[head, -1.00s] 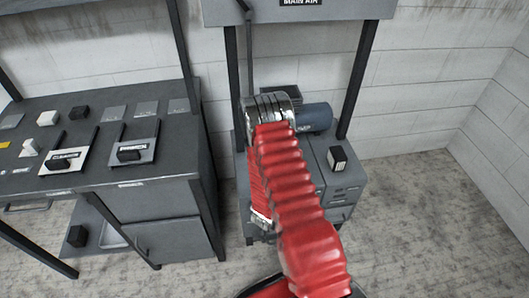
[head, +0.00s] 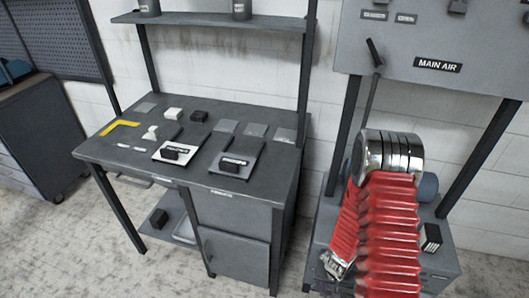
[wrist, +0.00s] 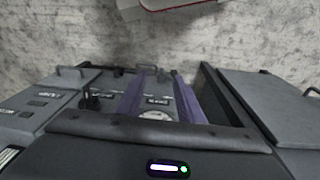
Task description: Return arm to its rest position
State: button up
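My arm (head: 390,220) rises in red ribbed sleeves at the right of the head view to a silver joint (head: 388,155). It folds down behind to a small silver end low at the left, partly hidden; the finger gap cannot be made out there. In the wrist view my gripper (wrist: 159,78) shows as two purplish fingers standing apart, with nothing held between them.
A grey workbench (head: 125,155) with several small blocks and plates stands left of my arm. A grey panel labelled MAIN AIR (head: 437,66) hangs behind it above a low cabinet (head: 440,262). A dark cabinet (head: 40,135) stands far left. The floor (head: 60,240) in front is clear.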

jog(key=a+r+y, duration=0.2)
jog(key=a+r, duration=0.3)
jog(key=r, duration=0.5)
jog(key=s+a+r+n+t, duration=0.1)
jog(key=s+r, duration=0.2)
jog(key=r, duration=1.1)
jog(key=s+a+r+n+t, duration=0.1)
jog(key=s+r, duration=0.3)
jog(key=r, duration=1)
jog(key=s+a+r+n+t+h, duration=0.1)
jog(key=s+r+t, duration=0.2)
jog(key=r, duration=1.1)
jog(key=shift+s+n, duration=0.4)
jog(key=shift+s, duration=0.15)
